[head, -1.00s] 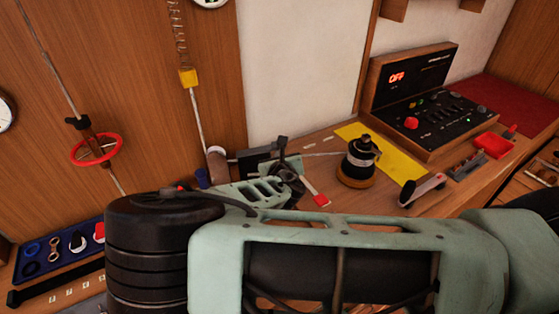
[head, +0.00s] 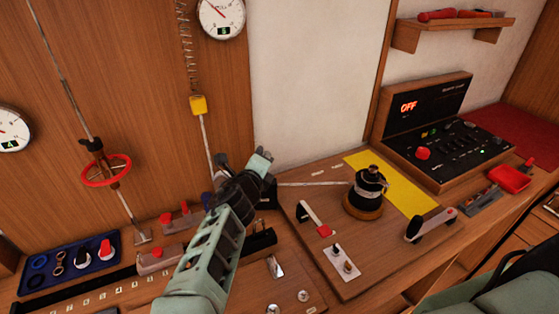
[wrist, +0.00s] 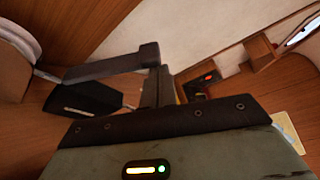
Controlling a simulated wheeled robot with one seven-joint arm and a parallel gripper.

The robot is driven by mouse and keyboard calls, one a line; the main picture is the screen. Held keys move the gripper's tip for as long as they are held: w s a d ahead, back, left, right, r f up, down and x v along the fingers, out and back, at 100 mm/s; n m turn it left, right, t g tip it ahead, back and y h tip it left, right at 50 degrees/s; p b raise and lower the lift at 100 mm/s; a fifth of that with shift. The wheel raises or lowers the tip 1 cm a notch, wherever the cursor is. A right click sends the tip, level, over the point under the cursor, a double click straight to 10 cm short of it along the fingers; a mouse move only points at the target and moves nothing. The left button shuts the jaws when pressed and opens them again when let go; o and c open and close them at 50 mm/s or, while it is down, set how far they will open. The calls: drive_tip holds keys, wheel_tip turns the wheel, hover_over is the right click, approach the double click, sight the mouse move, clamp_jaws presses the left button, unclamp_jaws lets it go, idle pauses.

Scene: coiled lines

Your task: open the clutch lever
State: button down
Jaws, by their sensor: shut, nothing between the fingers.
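The clutch is a dark block (head: 268,194) on the wooden top, at the left end of the line to the winch (head: 367,192). My gripper (head: 263,160) is shut and empty, above and in front of it, hiding much of it and its lever in the head view. In the wrist view, a dark bar (wrist: 110,66), apparently the clutch lever, lies above the dark clutch body (wrist: 85,99) with its pale stripe. My fingers (wrist: 157,86) overlap the bar's right end. I cannot tell whether they touch it.
A red-tipped handle (head: 312,217) and a switch plate (head: 341,264) lie right of my arm. A black-knobbed handle (head: 431,225) and a control panel (head: 440,125) showing OFF are farther right. A blue tray (head: 70,263) is at left.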

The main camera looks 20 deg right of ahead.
drive_tip(key=w+a+r+n+t+h, duration=0.1)
drive_tip(key=w+a+n, duration=0.1)
drive_tip(key=a+n, duration=0.4)
drive_tip(key=shift+a+r+n+t+h, duration=0.15)
drive_tip(key=shift+a+n+t+h, duration=0.15)
drive_tip(key=shift+a, duration=1)
